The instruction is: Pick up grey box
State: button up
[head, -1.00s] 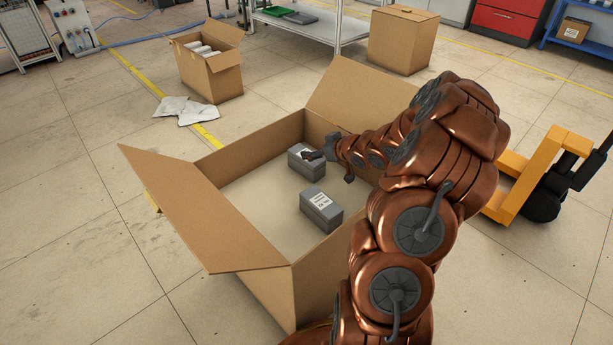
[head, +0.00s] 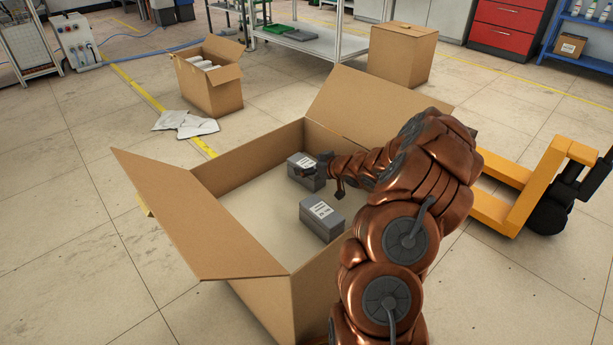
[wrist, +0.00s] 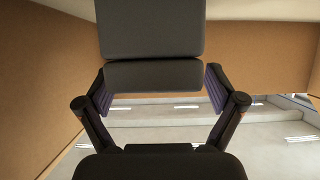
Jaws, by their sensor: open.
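Two grey boxes with white labels lie inside a large open cardboard box (head: 246,280). The far grey box (head: 299,173) is near the back wall, and the near grey box (head: 321,222) is closer to the front right. My gripper (head: 325,176) is at the right side of the far grey box and hides part of it. In the wrist view, a grey box (wrist: 152,74) fills the top middle. My open gripper (wrist: 158,92) has one finger at each side of its lower edge. I cannot tell whether the fingers touch it.
The cardboard box's walls and raised flaps (head: 190,215) surround the grey boxes. A yellow pallet truck (head: 525,190) stands at the right. A smaller open carton (head: 212,92), white bags (head: 187,123) and a closed carton (head: 401,55) are behind. Floor at the left is clear.

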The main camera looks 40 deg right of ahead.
jog(key=shift+x, duration=0.95)
jog(key=c, duration=1.6)
jog(key=shift+o, duration=0.2)
